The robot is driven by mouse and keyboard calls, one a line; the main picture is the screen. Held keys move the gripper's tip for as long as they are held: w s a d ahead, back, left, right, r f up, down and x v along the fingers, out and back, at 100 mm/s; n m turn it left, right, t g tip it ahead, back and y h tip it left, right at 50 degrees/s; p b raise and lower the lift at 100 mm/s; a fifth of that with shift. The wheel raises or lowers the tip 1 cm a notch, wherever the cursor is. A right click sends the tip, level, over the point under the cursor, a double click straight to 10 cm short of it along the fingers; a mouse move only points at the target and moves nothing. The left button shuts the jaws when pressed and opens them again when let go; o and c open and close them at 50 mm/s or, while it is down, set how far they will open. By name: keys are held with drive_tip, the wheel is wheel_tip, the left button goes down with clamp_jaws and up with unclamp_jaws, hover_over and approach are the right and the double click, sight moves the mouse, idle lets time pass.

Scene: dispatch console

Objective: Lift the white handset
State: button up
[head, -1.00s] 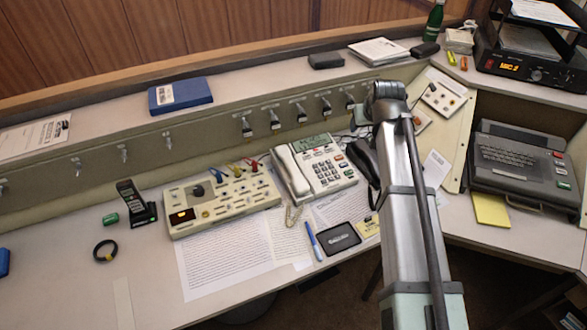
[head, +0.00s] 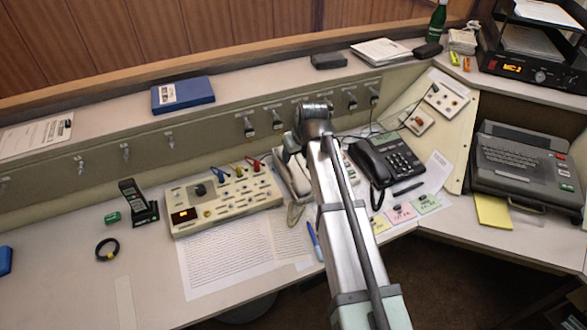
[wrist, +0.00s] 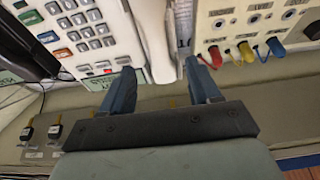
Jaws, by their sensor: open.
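The white handset (wrist: 153,38) lies lengthwise on the left part of a white desk phone (head: 347,166), beside its keypad. In the head view my arm covers most of this phone; part of the handset (head: 298,174) shows left of the arm. In the wrist view my gripper (wrist: 160,68) is open, with its two blue-grey fingers apart. The handset's near end appears between the fingers. I cannot tell how far the fingertips are above it, and I see no contact.
A beige switch panel (head: 222,200) with coloured plugs stands close left of the phone. A black corded phone (head: 390,160) stands close right. Hanging plugs (head: 250,127) line the back ledge. Papers (head: 225,255) lie in front.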

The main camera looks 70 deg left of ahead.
sight(294, 165)
drive_tip(key=shift+x, duration=3.7)
drive_tip(key=shift+w, duration=0.15)
drive_tip(key=shift+f, duration=0.3)
drive_tip(key=shift+c, duration=0.3)
clamp_jaws()
